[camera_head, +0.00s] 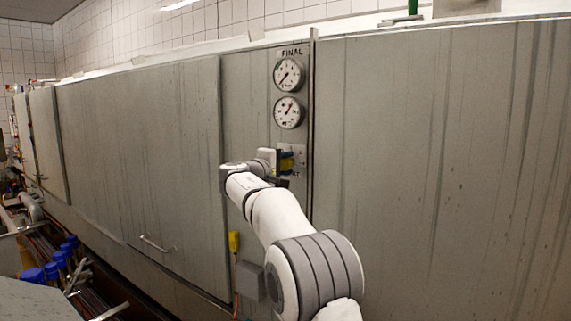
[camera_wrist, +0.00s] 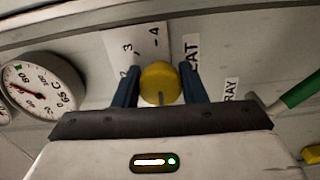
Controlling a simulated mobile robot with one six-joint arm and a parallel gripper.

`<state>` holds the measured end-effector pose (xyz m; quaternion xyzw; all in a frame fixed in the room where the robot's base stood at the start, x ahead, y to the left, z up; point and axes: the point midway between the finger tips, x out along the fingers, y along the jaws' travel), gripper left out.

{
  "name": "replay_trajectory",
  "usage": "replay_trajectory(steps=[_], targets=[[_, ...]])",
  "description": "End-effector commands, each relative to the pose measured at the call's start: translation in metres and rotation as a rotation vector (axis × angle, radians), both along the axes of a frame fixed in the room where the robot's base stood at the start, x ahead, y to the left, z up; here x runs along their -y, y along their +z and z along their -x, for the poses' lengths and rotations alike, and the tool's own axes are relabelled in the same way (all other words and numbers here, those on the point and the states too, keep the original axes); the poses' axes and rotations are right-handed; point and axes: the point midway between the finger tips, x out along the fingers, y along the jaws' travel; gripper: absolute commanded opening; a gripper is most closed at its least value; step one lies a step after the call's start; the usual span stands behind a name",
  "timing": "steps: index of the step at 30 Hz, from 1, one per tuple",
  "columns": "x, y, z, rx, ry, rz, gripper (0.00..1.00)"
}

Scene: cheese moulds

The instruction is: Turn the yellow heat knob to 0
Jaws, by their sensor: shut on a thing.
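The yellow heat knob (camera_wrist: 160,84) sits on a pale scale plate (camera_wrist: 136,48) on the grey panel. My gripper (camera_wrist: 158,72) has its two blue fingers on either side of the knob, shut on it. A dark line on the knob points to the bottom of the wrist view. The numerals 2, 3 and 4 show on the plate; no 0 is readable. In the head view my gripper (camera_head: 284,165) is at the panel below the two gauges, and the knob (camera_head: 287,161) is partly hidden by it.
Two round gauges (camera_head: 288,75) (camera_head: 288,112) are above on the panel, under the word FINAL. One gauge (camera_wrist: 42,85) is left in the wrist view. A green handle (camera_wrist: 300,91) is at right. A yellow box (camera_head: 234,242) with an orange cable hangs below left.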

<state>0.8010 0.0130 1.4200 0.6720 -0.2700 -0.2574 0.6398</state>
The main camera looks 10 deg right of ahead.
Motion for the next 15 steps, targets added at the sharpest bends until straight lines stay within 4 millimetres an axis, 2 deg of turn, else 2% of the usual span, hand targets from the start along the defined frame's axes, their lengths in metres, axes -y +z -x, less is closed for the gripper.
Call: replay_trajectory(steps=[15], targets=[[-0.0005, 0.0009, 0.0000, -0.044, 0.002, 0.049, 0.15]])
